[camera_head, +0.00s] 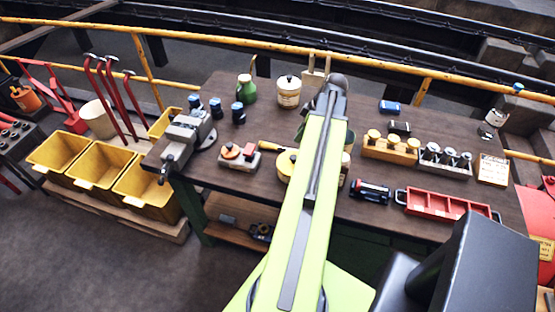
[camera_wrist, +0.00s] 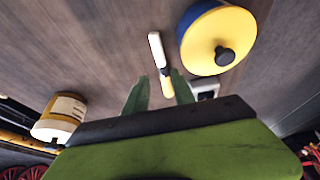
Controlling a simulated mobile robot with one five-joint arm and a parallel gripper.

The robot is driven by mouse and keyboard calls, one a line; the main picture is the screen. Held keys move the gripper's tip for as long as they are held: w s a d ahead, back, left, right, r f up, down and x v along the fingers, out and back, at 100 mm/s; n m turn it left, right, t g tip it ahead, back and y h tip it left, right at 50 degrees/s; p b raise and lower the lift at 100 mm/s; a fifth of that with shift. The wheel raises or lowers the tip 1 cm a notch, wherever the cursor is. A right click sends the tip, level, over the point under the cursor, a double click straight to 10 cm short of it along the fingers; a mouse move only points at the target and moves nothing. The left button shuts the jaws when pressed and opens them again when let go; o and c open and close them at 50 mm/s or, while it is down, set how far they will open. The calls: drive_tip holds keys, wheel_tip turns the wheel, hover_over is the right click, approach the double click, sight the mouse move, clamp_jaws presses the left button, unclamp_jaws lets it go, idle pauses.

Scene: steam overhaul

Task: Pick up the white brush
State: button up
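The white brush (camera_wrist: 156,48) lies on the brown tabletop in the wrist view, with a long white part, a dark band and a cream end. My gripper (camera_wrist: 158,82) is open, with its two green fingers spread apart. The brush's cream end shows in the gap between the fingers, nearer the right one, and its white part extends beyond the fingertips. I cannot tell how high the fingers are above the table. In the head view my own arm covers the middle of the table, and I cannot make out the brush there.
A round yellow-topped container (camera_wrist: 218,40) with a black knob stands close right of the brush. A cream labelled canister (camera_wrist: 60,116) stands left. On the workbench (camera_head: 375,217) are a vise (camera_head: 186,137), a green bottle (camera_head: 246,90) and a red tray (camera_head: 444,204).

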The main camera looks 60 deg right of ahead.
sight(281, 149)
drive_tip(key=b+x, duration=0.2)
drive_tip(key=x, duration=0.2)
drive_tip(key=shift+s+f+b, duration=0.1)
drive_tip(key=shift+f+b, duration=0.1)
drive_tip(key=shift+b, duration=0.1)
drive_tip(key=shift+f, duration=0.15)
drive_tip(key=b+x, duration=0.5)
drive_tip(key=shift+a, duration=0.25)
clamp_jaws()
